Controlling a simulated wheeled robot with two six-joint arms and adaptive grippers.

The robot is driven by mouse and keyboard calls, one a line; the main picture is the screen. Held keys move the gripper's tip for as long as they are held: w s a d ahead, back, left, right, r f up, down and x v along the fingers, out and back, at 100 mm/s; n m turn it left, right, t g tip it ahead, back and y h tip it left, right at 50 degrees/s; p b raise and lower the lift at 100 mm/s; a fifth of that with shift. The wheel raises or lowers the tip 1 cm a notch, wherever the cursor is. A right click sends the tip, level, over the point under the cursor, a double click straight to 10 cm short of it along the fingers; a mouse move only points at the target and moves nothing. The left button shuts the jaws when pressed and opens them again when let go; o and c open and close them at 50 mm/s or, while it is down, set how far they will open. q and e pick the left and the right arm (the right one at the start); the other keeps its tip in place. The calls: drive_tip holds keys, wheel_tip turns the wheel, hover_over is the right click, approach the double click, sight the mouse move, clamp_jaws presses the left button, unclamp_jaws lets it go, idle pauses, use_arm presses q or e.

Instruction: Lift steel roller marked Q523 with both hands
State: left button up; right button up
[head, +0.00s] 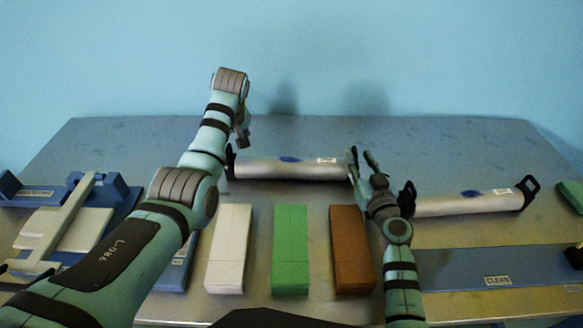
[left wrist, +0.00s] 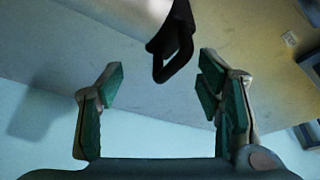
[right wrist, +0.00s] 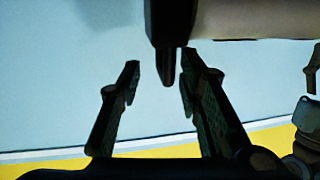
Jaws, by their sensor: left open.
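A steel roller (head: 265,168) with black end handles lies across the table behind the blocks. A second steel roller (head: 455,204) lies to the right. Both have a blue patch and a white label too small to read, so I cannot tell which is Q523. My left gripper (head: 241,138), partly hidden by its arm, is at the middle roller's left end. In the left wrist view it is open, with a black loop handle (left wrist: 172,58) ahead between its fingers. My right gripper (head: 363,165) is open at that roller's right end; a black handle (right wrist: 168,65) shows between its fingertips.
White (head: 229,245), green (head: 291,245) and brown (head: 350,245) blocks stand in front of the middle roller. A blue mat labelled CLEAN (head: 455,265) lies at the right front. A blue rack (head: 120,200) with pale parts is at the left. The table behind the rollers is clear.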

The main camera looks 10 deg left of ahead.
sight(230, 153)
use_arm(q)
drive_tip(key=x, duration=0.4)
drive_tip(key=shift+w+a, duration=0.15)
drive_tip(key=shift+w, duration=0.05)
use_arm(e)
drive_tip(key=x, duration=0.3)
drive_tip(key=shift+w+a, duration=0.15)
drive_tip(key=shift+w, duration=0.15)
use_arm(q)
drive_tip(key=shift+a+f, duration=0.1)
drive_tip(key=shift+f, duration=0.6)
use_arm(e)
drive_tip(key=shift+w+a, duration=0.15)
drive_tip(key=shift+w, duration=0.35)
use_arm(q)
drive_tip(key=c, duration=0.8)
use_arm(e)
clamp_jaws()
use_arm(q)
clamp_jaws()
use_arm(e)
drive_tip(key=shift+a, duration=0.1)
